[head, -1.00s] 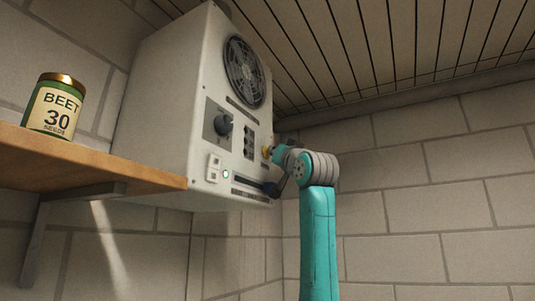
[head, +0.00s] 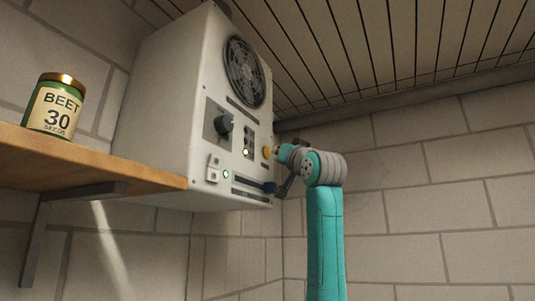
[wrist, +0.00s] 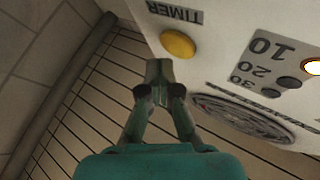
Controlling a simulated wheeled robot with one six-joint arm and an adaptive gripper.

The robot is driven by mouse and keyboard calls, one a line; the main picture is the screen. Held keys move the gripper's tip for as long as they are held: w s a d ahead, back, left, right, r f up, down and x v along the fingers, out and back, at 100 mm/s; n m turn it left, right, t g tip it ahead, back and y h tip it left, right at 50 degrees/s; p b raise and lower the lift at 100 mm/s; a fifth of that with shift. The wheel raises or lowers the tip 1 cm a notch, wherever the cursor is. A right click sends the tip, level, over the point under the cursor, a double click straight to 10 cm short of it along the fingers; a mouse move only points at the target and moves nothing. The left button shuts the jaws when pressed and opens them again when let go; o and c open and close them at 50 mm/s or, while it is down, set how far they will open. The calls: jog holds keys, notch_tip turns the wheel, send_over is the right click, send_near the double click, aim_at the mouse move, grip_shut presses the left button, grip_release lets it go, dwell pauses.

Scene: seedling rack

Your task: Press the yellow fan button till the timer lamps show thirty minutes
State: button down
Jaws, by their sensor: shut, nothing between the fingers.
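The yellow fan button (head: 266,153) is on the front of a pale control box (head: 165,110). It also shows in the wrist view (wrist: 178,43), beside the TIMER label. The timer lamps (head: 246,152) are left of the button in the head view. In the wrist view the lamp by 10 (wrist: 313,67) is lit; the lamps by 20 (wrist: 289,82) and 30 (wrist: 262,94) are dark. My gripper (wrist: 158,70) is shut and empty, its tips just off the button. In the head view my gripper (head: 279,151) is right of the button, apart from it.
The box also carries a round fan grille (head: 244,72), a dark knob (head: 224,124), a small switch with a green light (head: 226,174) and a slider with a blue handle (head: 269,187). A wooden shelf (head: 110,171) with a green BEET seed tin (head: 54,105) is at the left.

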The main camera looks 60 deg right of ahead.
jog(key=shift+s, duration=0.1)
jog(key=shift+s+d, duration=0.15)
jog(key=shift+s, duration=2.25)
dwell(0.5)
jog(key=s, duration=0.3)
jog(key=shift+s+d, duration=0.15)
jog(key=shift+s, duration=0.25)
jog(key=w, duration=0.8)
jog(key=shift+w+a, duration=0.3)
jog(key=shift+w, duration=0.1)
jog(key=shift+w, duration=0.1)
dwell(1.2)
jog(key=shift+w, duration=0.3)
